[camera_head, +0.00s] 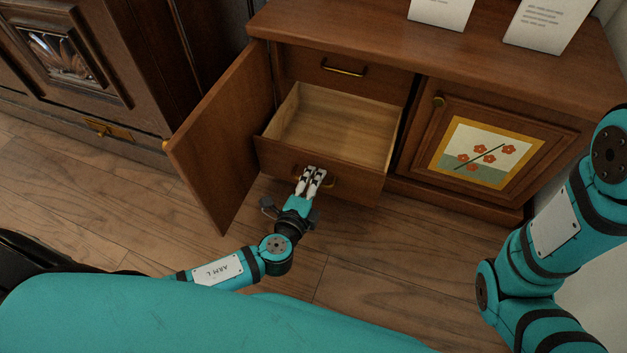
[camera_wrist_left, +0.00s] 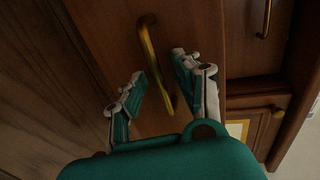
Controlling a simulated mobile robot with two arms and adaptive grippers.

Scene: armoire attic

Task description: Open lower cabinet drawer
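The lower cabinet drawer (camera_head: 322,130) stands pulled out behind the open left door (camera_head: 232,135), and its pale wooden inside looks empty. Its brass handle (camera_head: 328,182) is on the front panel and shows in the left wrist view (camera_wrist_left: 154,55). My left gripper (camera_head: 310,172) is at this handle. In the left wrist view its two fingers are spread apart, with the handle running between them; contact cannot be told. My right arm shows at the right of the head view, but its gripper is out of frame.
An upper drawer with a brass handle (camera_head: 343,71) is shut above. A closed right door (camera_head: 484,150) has a flower panel. White cards (camera_head: 548,22) stand on the cabinet top. A dark carved armoire (camera_head: 75,65) is at left. Wooden floor (camera_head: 390,245) in front is clear.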

